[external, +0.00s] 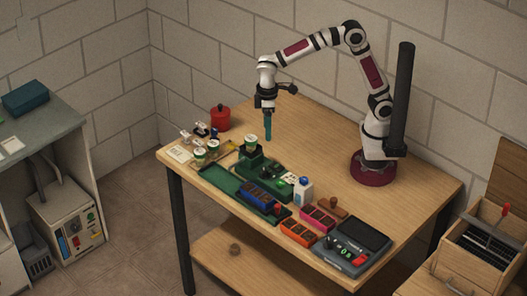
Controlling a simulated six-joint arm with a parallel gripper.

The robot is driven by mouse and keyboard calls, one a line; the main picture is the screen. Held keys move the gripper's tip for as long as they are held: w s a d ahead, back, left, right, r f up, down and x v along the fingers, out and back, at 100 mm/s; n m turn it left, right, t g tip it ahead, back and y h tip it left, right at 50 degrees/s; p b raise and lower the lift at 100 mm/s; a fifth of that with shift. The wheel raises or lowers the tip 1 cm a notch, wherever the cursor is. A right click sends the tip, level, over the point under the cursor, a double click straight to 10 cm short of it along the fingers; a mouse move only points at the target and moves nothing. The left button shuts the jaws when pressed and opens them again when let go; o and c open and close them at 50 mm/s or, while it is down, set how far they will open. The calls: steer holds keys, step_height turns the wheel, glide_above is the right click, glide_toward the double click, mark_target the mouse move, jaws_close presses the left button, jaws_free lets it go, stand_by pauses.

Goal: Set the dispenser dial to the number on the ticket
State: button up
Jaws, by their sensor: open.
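My gripper (268,132) hangs pointing down above the back part of the wooden table, with teal fingers below a dark body. It is open, and I see nothing held in it. A green machine (262,180), perhaps the dispenser, stands to the front of it, apart from the fingers. It has dark round parts on top, but which one is the dial, and how it is set, is too small to tell. A pale paper (180,153), perhaps the ticket, lies at the table's left corner. No number on it can be read.
Small white-and-green cups (199,154) and a red canister (220,118) stand at the left. The table's back middle is clear.

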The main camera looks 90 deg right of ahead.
mark_target(264, 171)
steer(key=f, duration=1.1)
steer(key=w+f, duration=0.1)
steer(key=f, duration=0.4)
steer(key=shift+w+a+f, duration=0.1)
steer(key=shift+a+f, duration=0.05)
steer(key=shift+f, duration=0.05)
jaws_close()
